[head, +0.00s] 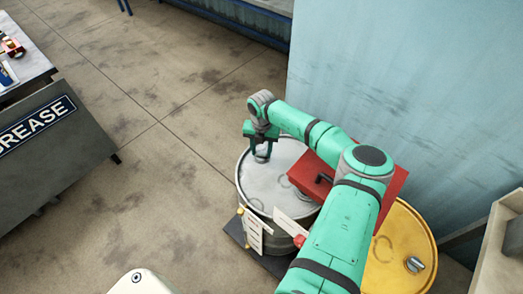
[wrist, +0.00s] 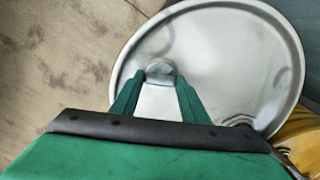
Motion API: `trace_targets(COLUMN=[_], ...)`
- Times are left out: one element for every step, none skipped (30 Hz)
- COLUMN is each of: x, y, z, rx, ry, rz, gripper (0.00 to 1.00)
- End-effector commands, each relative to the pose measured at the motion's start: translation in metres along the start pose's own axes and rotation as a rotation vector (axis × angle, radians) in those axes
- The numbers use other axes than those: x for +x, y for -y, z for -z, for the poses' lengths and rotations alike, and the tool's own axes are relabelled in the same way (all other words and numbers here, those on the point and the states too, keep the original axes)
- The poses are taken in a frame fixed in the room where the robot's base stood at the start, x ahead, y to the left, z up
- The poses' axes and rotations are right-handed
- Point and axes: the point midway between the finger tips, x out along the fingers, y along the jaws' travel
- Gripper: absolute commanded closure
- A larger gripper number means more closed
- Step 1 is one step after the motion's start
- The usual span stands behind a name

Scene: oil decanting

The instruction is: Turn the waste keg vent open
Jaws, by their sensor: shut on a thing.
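The waste keg (head: 262,190) is a grey steel drum with a pale round lid, standing in the middle of the head view. Its lid (wrist: 215,55) fills much of the wrist view. My gripper (head: 262,155) points down at the far left part of the lid. In the wrist view my gripper (wrist: 160,80) has its two green fingers shut on a small grey metal cap, which I take for the vent (wrist: 159,68). The fingers cover the cap's sides, so its turn angle cannot be told.
A red box (head: 320,172) with a black handle is beside my arm, over the keg's right side. A yellow drum (head: 410,235) stands right of it. White tags (head: 253,232) hang on the keg's front. A grey GREASE panel (head: 45,150) is at left; floor between is clear.

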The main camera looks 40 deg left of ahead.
Motion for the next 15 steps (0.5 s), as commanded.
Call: trace_targets(x=[-0.0009, -0.0007, -0.0005, -0.0004, -0.0004, -0.0006, -0.0007, -0.0007, -0.0007, -0.0006, -0.0005, -0.0005, -0.0005, -0.0005, -0.0004], y=[-0.0004, -0.0005, -0.0005, -0.0006, -0.0006, -0.0006, -0.0006, -0.0004, -0.0002, -0.0001, 0.0, -0.0007, -0.0009, -0.001, -0.0009], z=[0.0, 0.0, 0.0001, 0.0001, 0.0001, 0.0001, 0.0001, 0.0, -0.0001, -0.0001, -0.0002, -0.0001, 0.0, 0.0001, 0.0003], rx=[-0.044, -0.072, -0.111, -0.139, -0.167, -0.205, -0.233, -0.262, -0.3, -0.328, -0.356, -0.395, -0.424, -0.452, -0.49], ry=[0.0, 0.0, 0.0, 0.0, 0.0, 0.0, 0.0, 0.0, 0.0, 0.0, 0.001, 0.0, 0.0, 0.0, -0.001], rz=[0.0, 0.0, 0.0, 0.0, 0.0, 0.0, 0.0, 0.0, 0.0, 0.001, 0.001, 0.001, 0.0, 0.0, 0.0], gripper=[0.82, 0.82, 0.82, 0.82, 0.82, 0.82, 0.82, 0.82, 0.82, 0.82, 0.82, 0.82, 0.82, 0.82, 0.82])
